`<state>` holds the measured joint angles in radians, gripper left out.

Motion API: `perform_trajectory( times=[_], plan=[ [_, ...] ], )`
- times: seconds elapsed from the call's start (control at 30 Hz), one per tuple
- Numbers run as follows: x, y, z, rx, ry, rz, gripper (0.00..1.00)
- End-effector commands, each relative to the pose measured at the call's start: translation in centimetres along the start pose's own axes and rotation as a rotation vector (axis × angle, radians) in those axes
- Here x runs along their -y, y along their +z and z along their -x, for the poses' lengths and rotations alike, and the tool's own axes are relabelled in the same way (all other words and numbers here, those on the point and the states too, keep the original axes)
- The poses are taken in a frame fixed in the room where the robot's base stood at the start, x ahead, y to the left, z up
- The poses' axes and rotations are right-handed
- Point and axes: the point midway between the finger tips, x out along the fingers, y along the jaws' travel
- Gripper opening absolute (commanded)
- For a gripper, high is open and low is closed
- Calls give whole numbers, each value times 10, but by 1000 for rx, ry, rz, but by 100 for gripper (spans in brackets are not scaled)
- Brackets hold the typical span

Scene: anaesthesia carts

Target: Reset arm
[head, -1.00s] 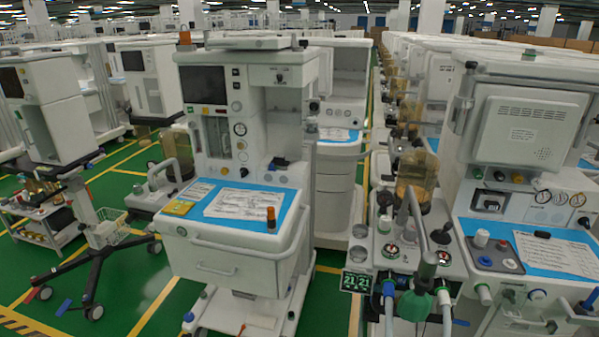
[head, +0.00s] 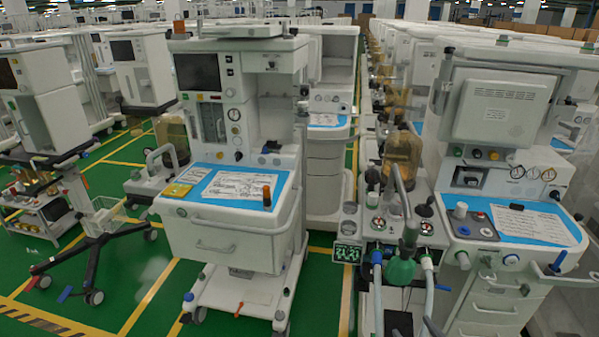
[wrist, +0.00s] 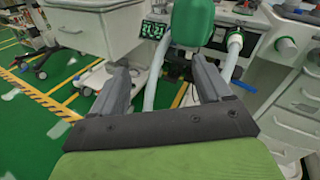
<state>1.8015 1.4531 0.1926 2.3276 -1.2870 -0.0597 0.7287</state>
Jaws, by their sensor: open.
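My gripper (wrist: 163,80) shows in the wrist view, with its two grey fingers spread apart and nothing between them. A green breathing bag (wrist: 193,22) on an anaesthesia cart shows beyond the right fingertip, and a pale hose hangs in the line of sight between the fingers. I cannot tell whether either touches the gripper. In the head view the same green bag (head: 400,271) hangs at the front of the right cart (head: 497,115). I cannot make out my gripper in the head view.
A cart with a drawer (head: 222,242) and blue-topped work surface stands left of centre. A small digital display (head: 347,254) sits between the two carts. A wheeled stand (head: 97,232) is at the left. Green floor is open at the lower left.

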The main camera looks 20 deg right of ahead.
Motion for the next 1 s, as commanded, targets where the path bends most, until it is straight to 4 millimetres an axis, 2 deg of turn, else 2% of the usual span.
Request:
perform_trajectory(
  times=[0.03,0.23,0.33,0.43,0.6,0.7,0.87,1.0],
  plan=[
    [-9,12,-7,-3,77,70,78],
    [-63,55,-28,-10,447,408,78],
    [-100,82,-31,1,705,661,78],
    [-132,110,-25,20,962,935,78],
    [-168,161,-2,66,1310,1396,78],
    [-179,195,16,93,1452,1663,78],
    [-190,255,51,140,1563,2073,78],
    [-192,303,92,193,1539,2382,78]
  ],
)
